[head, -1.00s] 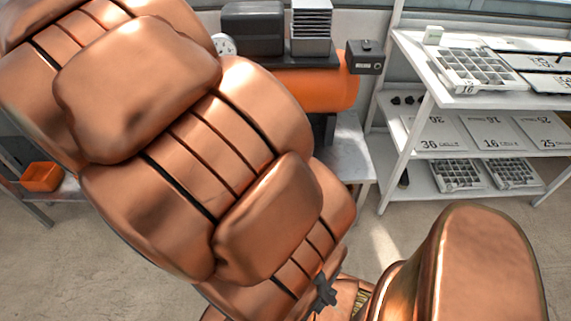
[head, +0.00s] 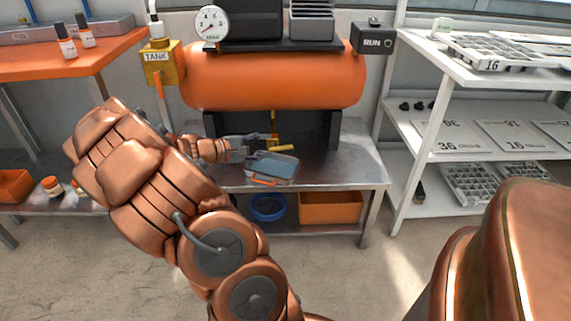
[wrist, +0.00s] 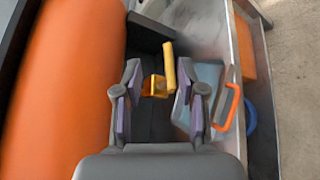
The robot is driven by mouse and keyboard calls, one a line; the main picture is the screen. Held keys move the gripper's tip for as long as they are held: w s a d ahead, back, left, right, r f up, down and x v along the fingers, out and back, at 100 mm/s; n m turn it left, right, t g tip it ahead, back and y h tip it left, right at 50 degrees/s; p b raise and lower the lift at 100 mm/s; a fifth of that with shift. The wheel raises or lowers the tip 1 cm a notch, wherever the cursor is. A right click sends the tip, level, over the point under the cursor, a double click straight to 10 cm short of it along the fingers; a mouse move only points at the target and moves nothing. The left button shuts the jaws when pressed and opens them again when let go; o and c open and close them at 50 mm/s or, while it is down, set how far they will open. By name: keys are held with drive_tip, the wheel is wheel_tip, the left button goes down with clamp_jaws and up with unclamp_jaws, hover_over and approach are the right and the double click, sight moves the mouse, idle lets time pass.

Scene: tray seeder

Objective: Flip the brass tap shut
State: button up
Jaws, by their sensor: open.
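The brass tap (head: 273,143) sits low on the front of the orange tank (head: 275,82), above the metal bench. In the wrist view its block-shaped body (wrist: 155,86) and long yellow lever (wrist: 169,66) show; the lever sticks out to one side of the body. My gripper (head: 262,148) is at the tap from the left in the head view. In the wrist view my gripper (wrist: 160,92) is open, with the tap's body between the line of its two fingers and the lever nearer the right finger. I cannot tell whether anything touches.
A shallow blue-grey tray (head: 272,168) with an orange handle lies on the bench (head: 345,170) just below the tap. An orange bin (head: 330,207) and a blue ring-shaped item (head: 268,208) are under the bench. A gauge (head: 212,23) and a RUN box (head: 374,40) flank the tank top.

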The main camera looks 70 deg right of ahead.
sight(282, 148)
drive_tip(key=shift+n+h, duration=0.3)
drive_tip(key=shift+h, duration=0.1)
drive_tip(key=shift+s+d+f+b, duration=0.65)
drive_tip(key=shift+d+f, duration=0.2)
drive_tip(key=shift+d, duration=0.6)
drive_tip(key=shift+s+d+f+b, duration=0.6)
drive_tip(key=shift+d+f, duration=0.3)
drive_tip(key=shift+d, duration=0.5)
drive_tip(key=shift+s+d+f+b, duration=0.55)
drive_tip(key=shift+d+f+b, duration=0.25)
drive_tip(key=shift+d, duration=0.65)
clamp_jaws()
